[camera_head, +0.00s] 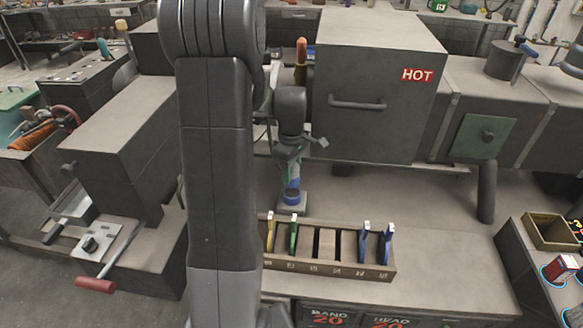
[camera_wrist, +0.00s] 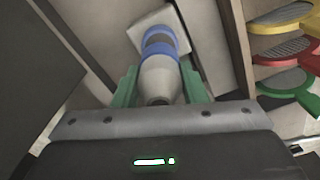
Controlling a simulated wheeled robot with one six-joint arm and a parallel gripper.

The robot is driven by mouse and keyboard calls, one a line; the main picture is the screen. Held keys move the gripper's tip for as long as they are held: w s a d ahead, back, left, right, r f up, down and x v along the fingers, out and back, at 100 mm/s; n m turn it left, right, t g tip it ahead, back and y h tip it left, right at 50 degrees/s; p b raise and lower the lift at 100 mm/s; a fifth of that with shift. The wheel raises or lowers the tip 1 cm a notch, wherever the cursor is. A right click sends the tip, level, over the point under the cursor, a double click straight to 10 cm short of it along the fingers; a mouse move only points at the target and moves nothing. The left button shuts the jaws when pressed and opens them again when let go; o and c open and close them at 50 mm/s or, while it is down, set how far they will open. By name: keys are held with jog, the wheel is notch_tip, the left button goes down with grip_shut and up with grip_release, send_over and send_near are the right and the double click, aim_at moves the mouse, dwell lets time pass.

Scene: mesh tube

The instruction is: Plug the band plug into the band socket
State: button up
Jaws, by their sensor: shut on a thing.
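The plug (camera_wrist: 160,75) is a pale grey tapered body. My gripper (camera_wrist: 161,88) has green fingers, one on each side of the plug, and is shut on it. At the plug's far end is a blue-banded part (camera_wrist: 159,42), which also shows in the head view (camera_head: 291,196). It stands on a pale square plate (camera_wrist: 186,27) on the bench. I cannot tell where the plug ends and the socket begins, or how deep they meet. In the head view my gripper (camera_head: 291,180) points down above the plate, partly hidden by my arm.
A wooden slotted rack (camera_head: 328,265) stands in front, holding yellow, green and blue handled pieces. A dark box marked HOT (camera_head: 375,90) stands behind on the right. The bench right of the plate (camera_head: 400,205) is clear. Colored mesh paddles (camera_wrist: 285,45) lie at the right of the wrist view.

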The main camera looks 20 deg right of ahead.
aim_at(292, 179)
jog(key=shift+f+b, duration=0.75)
jog(key=shift+f, duration=0.65)
jog(key=shift+f+b, duration=0.4)
jog(key=shift+f, duration=0.2)
dwell(0.9)
jog(key=o, duration=1)
jog(key=shift+r, duration=0.1)
notch_tip(292, 179, up, 14)
jog(key=shift+f+b, duration=0.15)
jog(key=shift+b, duration=0.2)
jog(key=shift+f, duration=0.1)
notch_tip(292, 179, down, 14)
jog(key=shift+r+p, duration=0.15)
jog(key=shift+p, duration=0.2)
jog(key=shift+r, duration=0.1)
